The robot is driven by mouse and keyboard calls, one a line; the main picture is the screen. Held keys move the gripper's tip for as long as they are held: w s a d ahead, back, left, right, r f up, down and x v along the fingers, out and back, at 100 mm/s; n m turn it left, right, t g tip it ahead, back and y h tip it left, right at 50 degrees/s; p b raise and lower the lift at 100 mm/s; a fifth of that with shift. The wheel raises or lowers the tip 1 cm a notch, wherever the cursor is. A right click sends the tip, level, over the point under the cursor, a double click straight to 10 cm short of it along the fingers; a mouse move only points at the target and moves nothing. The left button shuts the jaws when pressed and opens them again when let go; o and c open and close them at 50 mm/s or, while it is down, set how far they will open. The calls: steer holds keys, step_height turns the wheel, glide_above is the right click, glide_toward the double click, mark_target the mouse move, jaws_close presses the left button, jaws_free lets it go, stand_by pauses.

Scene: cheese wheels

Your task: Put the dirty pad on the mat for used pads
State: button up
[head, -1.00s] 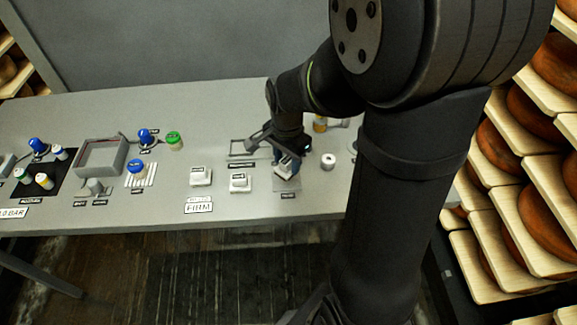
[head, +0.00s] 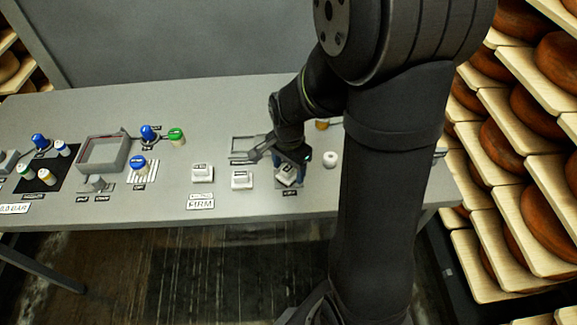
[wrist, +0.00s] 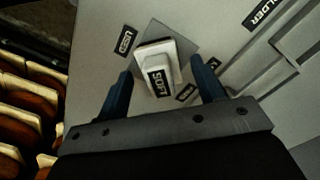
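A white pad block with a brownish edge and a SOFT label (wrist: 158,70) rests on the grey square mat (wrist: 187,44) with a USED label beside it. The block sits slightly turned on the mat. In the head view the block (head: 286,176) shows below my gripper (head: 290,158), and only the mat's front part (head: 291,190) is clear to see. In the wrist view my gripper (wrist: 161,73) is open, its two blue fingers on either side of the block with a gap to each.
Two other white pad blocks (head: 202,172) (head: 242,180) stand to the left, near a FIRM label (head: 200,203). A white round piece (head: 330,160) stands close on the right. A grey holder (wrist: 285,55) lies near the right finger. Cheese shelves (head: 500,150) flank the table's right.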

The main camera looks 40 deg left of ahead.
mark_target(289, 167)
step_height(289, 167, up, 12)
steer(key=shift+r, duration=0.2)
stand_by(0.4)
steer(key=shift+f, duration=5.1)
